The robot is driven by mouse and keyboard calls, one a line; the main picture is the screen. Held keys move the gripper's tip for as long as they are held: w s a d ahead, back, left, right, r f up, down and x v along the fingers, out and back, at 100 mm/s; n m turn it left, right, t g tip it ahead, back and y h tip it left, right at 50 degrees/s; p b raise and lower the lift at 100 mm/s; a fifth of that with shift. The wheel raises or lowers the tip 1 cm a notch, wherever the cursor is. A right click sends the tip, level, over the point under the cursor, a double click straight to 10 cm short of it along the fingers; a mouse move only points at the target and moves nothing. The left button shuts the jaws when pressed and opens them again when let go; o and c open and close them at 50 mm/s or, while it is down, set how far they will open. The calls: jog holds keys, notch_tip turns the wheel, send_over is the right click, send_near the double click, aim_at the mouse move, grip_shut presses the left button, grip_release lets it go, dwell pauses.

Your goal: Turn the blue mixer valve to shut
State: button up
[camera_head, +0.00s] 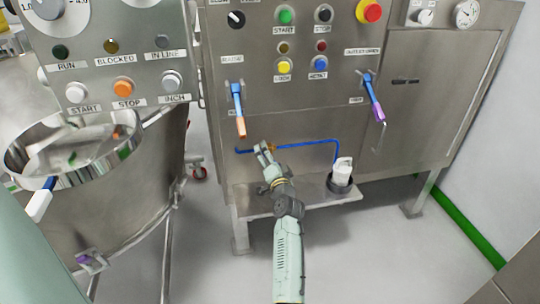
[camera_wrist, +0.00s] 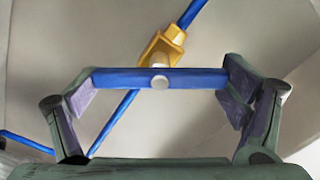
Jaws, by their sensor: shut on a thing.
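A blue valve handle (camera_wrist: 125,77), a straight bar with a round pin at its middle, sits on a brass valve body (camera_wrist: 165,46) in the wrist view. The bar lies slantwise across the line of the thin blue pipe (camera_wrist: 117,120). My gripper (camera_wrist: 160,87) is shut on the bar, with one finger pad at each end of it. In the head view my gripper (camera_head: 263,149) reaches the blue pipe (camera_head: 308,143) low on the steel cabinet front. The handle is too small and covered to make out there.
Two blue levers hang on the cabinet, one with an orange end (camera_head: 239,108) above my gripper, one with a purple end (camera_head: 374,98) at right. A white bottle in a dark cup (camera_head: 341,187) stands on the low shelf. A steel vessel (camera_head: 115,200) stands at left.

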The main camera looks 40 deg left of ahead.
jog(key=m+p, duration=0.1)
jog(key=m, duration=0.2)
jog(key=shift+m, duration=0.3)
jog(key=shift+f+m+p, duration=0.15)
jog(key=shift+m+p, duration=0.6)
jog(key=shift+m, duration=0.85)
jog(key=o, duration=0.9)
jog(key=v, duration=1.2)
